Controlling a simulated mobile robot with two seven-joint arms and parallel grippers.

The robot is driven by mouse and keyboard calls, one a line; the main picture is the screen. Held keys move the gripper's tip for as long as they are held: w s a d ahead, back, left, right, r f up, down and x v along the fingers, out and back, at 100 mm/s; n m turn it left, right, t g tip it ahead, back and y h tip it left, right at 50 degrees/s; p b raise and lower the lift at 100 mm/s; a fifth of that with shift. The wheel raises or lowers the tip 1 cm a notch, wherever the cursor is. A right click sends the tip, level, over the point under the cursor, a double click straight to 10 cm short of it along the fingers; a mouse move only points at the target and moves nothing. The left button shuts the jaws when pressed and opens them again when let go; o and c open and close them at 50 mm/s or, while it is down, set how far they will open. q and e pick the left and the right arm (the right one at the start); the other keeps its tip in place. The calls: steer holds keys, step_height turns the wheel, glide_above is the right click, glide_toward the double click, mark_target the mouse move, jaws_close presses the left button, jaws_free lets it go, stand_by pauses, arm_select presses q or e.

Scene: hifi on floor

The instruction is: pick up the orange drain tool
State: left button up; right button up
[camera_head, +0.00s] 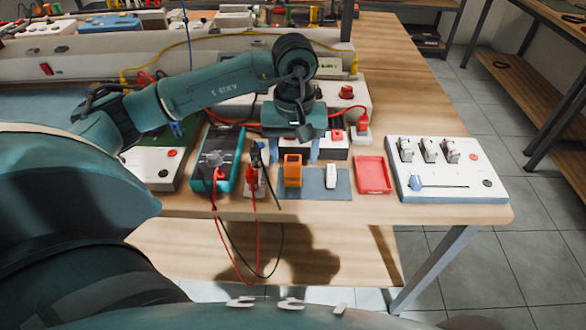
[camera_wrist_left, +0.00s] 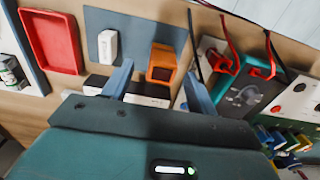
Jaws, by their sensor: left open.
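The orange drain tool (camera_head: 292,170) is a small blocky orange piece standing on a blue-grey mat (camera_head: 312,191) near the table's front edge. In the left wrist view the orange drain tool (camera_wrist_left: 163,60) shows between and just beyond the fingertips. My left gripper (camera_head: 291,153) is open, pointing down, with its fingers behind and above the tool in the head view. In the left wrist view the left gripper (camera_wrist_left: 158,74) has nothing between its fingers that I can see touching. My right gripper is not in view.
A white block (camera_head: 331,176) stands on the same mat, right of the tool. A red tray (camera_head: 373,175) lies further right, then a white switch panel (camera_head: 463,188). A teal multimeter (camera_head: 217,160) with red and black leads (camera_head: 252,187) is close on the left.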

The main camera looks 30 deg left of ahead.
mark_target(293, 158)
arm_select(q)
step_height(293, 158, down, 4)
steer(key=shift+a+f, duration=0.1)
steer(key=shift+f, duration=0.1)
steer(key=c, duration=1)
steer(key=shift+c, duration=0.2)
